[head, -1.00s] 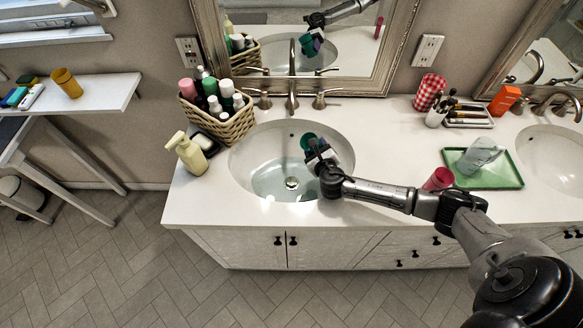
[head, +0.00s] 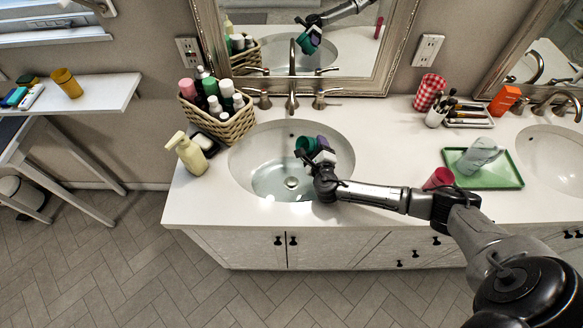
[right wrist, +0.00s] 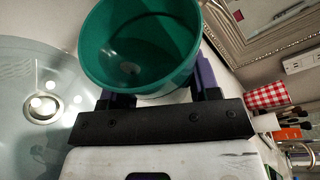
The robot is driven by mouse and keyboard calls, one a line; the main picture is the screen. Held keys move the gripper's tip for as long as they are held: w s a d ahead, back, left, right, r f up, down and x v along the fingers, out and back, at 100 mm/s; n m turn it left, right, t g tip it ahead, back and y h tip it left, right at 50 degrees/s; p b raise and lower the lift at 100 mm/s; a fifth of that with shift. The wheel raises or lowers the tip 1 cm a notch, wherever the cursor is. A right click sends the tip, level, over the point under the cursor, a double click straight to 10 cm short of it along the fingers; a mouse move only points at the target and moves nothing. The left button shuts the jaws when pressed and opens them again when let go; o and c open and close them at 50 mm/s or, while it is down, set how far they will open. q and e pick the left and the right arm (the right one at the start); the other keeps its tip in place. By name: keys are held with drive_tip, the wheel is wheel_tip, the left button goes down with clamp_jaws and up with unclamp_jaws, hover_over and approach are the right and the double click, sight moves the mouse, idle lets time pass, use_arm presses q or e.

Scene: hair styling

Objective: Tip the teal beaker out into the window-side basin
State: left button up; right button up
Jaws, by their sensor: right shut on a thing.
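The teal beaker (head: 303,145) is held over the window-side basin (head: 250,160), the left one of two, toward its right side. My right gripper (head: 318,152) is shut on the beaker, with its purple fingers on either side. The beaker is tilted, with its mouth to the left in the head view. In the right wrist view the beaker (right wrist: 140,50) shows its open mouth and inner wall, and I see no clear contents. The basin's drain (right wrist: 42,108) lies left of the beaker there. My left gripper is out of view.
A basket of bottles (head: 230,125) and a yellow soap pump (head: 190,153) stand left of the basin. The faucet (head: 292,95) rises behind it.

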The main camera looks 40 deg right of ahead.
sight(314, 146)
idle(0.3)
drive_tip(key=shift+r+n+t+h, duration=0.3)
drive_tip(key=shift+r+n, duration=0.4)
drive_tip(key=shift+n, duration=0.3)
drive_tip(key=shift+d, duration=0.1)
drive_tip(key=shift+a+r+n+t+h, duration=0.3)
drive_tip(key=shift+a+r+n+t, duration=0.15)
drive_tip(key=shift+r+n, duration=0.4)
drive_tip(key=shift+a+f+n, duration=0.1)
drive_tip(key=shift+n, duration=0.15)
drive_tip(key=shift+w+a+r+n, duration=0.1)
drive_tip(key=shift+a+r+n, duration=0.1)
drive_tip(key=shift+r+n, duration=0.3)
drive_tip(key=shift+a+r+n+t, duration=0.1)
drive_tip(key=shift+n+t, duration=0.25)
drive_tip(key=shift+n, duration=0.15)
